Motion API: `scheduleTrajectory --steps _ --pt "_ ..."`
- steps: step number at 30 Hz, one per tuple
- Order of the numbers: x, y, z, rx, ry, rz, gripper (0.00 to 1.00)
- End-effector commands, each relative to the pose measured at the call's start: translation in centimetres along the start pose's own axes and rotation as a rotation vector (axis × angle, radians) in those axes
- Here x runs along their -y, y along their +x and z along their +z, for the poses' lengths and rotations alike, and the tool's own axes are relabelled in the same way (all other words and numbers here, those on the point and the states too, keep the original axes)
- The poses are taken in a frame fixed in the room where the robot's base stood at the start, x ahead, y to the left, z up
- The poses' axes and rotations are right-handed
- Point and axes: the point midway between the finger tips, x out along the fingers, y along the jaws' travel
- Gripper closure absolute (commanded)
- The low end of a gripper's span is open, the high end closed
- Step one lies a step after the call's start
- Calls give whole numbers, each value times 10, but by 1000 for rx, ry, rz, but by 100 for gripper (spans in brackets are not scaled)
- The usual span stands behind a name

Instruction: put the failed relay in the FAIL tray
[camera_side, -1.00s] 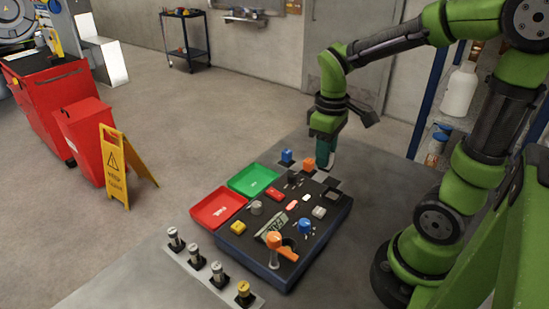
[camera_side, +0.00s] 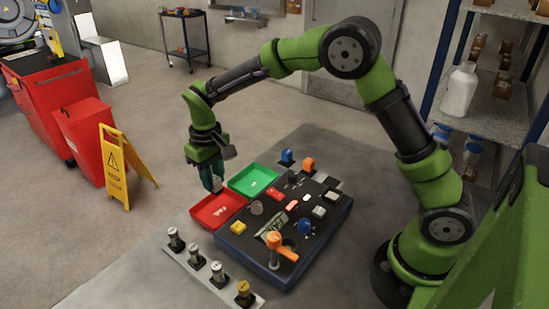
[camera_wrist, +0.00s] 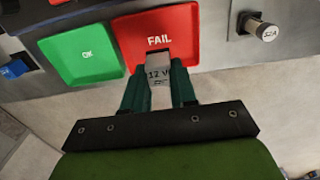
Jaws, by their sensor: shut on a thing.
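My gripper (camera_wrist: 160,88) is shut on a grey relay (camera_wrist: 158,74) marked "12 V", seen in the wrist view between the two green fingers. In the side view my gripper (camera_side: 213,185) hangs at the back left edge of the red FAIL tray (camera_side: 208,212), and the relay is hard to make out there. The FAIL tray also shows in the wrist view (camera_wrist: 180,30), with the relay over its near edge. I cannot tell the exact height of the relay above it. The tray looks empty where it shows.
The green OK tray (camera_side: 252,179) stands beside the red one. The dark panel (camera_side: 292,276) carries several coloured parts and an orange lever (camera_side: 275,240). Several cylinders stand in a row at the front left, one of them brass (camera_side: 243,290). A blue part (camera_side: 287,157) stands behind.

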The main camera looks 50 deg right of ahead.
Motion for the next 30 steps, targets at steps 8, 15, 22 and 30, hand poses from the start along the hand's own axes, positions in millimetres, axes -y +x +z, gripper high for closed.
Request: scheduleTrajectory --steps 8,15,22,30 --pt "0 35 0 1 -1 -1 100" --pt "0 65 0 0 -2 -1 100" --pt "0 66 0 -2 -1 -1 100" --pt "0 70 0 -1 -2 -1 61"
